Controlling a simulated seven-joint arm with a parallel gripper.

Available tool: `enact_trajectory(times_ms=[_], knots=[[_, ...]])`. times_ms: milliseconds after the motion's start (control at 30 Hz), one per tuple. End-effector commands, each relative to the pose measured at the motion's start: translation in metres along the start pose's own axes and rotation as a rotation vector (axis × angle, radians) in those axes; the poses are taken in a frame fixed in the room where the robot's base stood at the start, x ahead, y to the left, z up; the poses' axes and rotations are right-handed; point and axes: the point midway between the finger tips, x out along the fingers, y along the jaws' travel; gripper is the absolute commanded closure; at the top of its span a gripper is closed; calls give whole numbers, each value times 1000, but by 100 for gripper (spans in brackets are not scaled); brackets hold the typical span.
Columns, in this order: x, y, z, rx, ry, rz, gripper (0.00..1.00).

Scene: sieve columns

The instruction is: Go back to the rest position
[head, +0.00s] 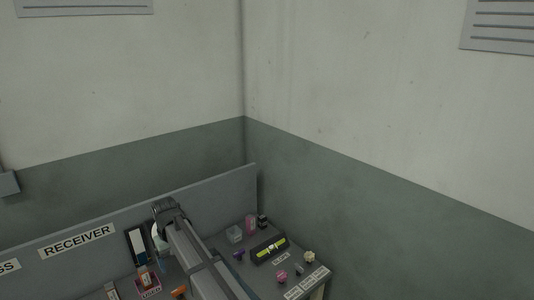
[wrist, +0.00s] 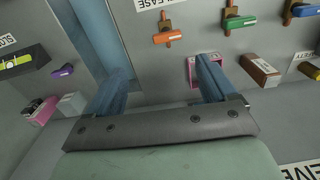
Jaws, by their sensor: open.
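My gripper (wrist: 164,72) shows in the wrist view with its two blue-grey fingers wide apart and nothing between them. It is above the grey worktop, and its height cannot be judged. One fingertip overlaps the view of a small pink-framed tray (wrist: 191,68). In the head view my arm crosses the lower middle of the bench, and the fingers cannot be made out there.
In the wrist view, orange (wrist: 165,38) and green (wrist: 240,22) handles and a brown-and-white block (wrist: 261,70) are near the fingers. In the head view, a black device with a yellow-green vial (head: 269,248) and a clear box (head: 235,234) stand right of my arm. A grey panel (head: 215,195) closes the back.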

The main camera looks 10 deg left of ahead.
Motion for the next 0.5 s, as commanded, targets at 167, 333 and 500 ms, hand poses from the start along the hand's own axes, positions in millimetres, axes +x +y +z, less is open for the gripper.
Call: enact_trajectory(times_ms=[167, 333, 500], knots=[[25, 60, 32, 70, -16, -28, 15], [53, 124, 73, 154, -32, -68, 15], [79, 180, 119, 241, -41, -109, 15]])
